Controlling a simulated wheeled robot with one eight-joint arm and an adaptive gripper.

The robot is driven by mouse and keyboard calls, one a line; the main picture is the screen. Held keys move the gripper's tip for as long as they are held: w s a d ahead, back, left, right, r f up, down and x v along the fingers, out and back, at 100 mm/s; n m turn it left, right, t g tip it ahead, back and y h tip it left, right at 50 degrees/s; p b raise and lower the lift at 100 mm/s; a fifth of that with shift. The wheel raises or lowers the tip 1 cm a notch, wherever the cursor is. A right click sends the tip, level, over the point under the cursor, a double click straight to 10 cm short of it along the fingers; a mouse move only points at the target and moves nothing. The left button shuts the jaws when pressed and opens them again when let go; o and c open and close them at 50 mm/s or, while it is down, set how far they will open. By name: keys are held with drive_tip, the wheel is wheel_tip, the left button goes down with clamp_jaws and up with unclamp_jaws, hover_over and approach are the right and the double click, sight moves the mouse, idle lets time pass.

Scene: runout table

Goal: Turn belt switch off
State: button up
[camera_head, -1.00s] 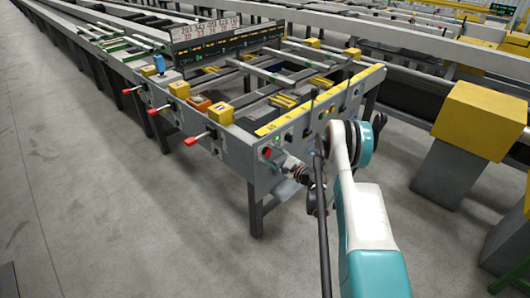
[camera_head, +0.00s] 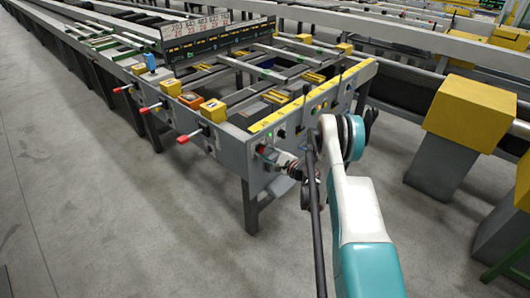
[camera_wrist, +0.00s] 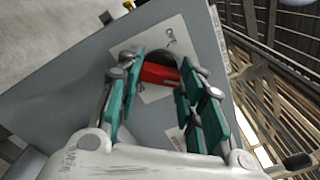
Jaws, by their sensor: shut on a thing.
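The belt switch is a red handle (camera_wrist: 160,74) on a pale square plate (camera_wrist: 155,95) with small markings, fixed to the grey panel (camera_wrist: 75,75). In the wrist view my gripper (camera_wrist: 158,70) has its teal-padded fingers on either side of the handle and is shut on it. A dark round part shows just behind the handle. In the head view my gripper (camera_head: 280,158) is at the left part of the table's end panel (camera_head: 252,180), against the red spot there. The switch itself is mostly hidden by the gripper in that view.
Red-handled levers (camera_head: 189,136) line the table's left side. A yellow strip (camera_head: 310,97) and black levers (camera_head: 306,91) run along the end panel to the right. A yellow box on a post (camera_head: 470,112) stands at the right. The floor at left is clear.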

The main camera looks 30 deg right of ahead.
drive_tip(key=shift+f+n, duration=0.1)
drive_tip(key=shift+n, duration=8.2)
drive_tip(key=shift+s, duration=0.1)
drive_tip(key=o, duration=1.1)
drive_tip(key=shift+c, duration=0.2)
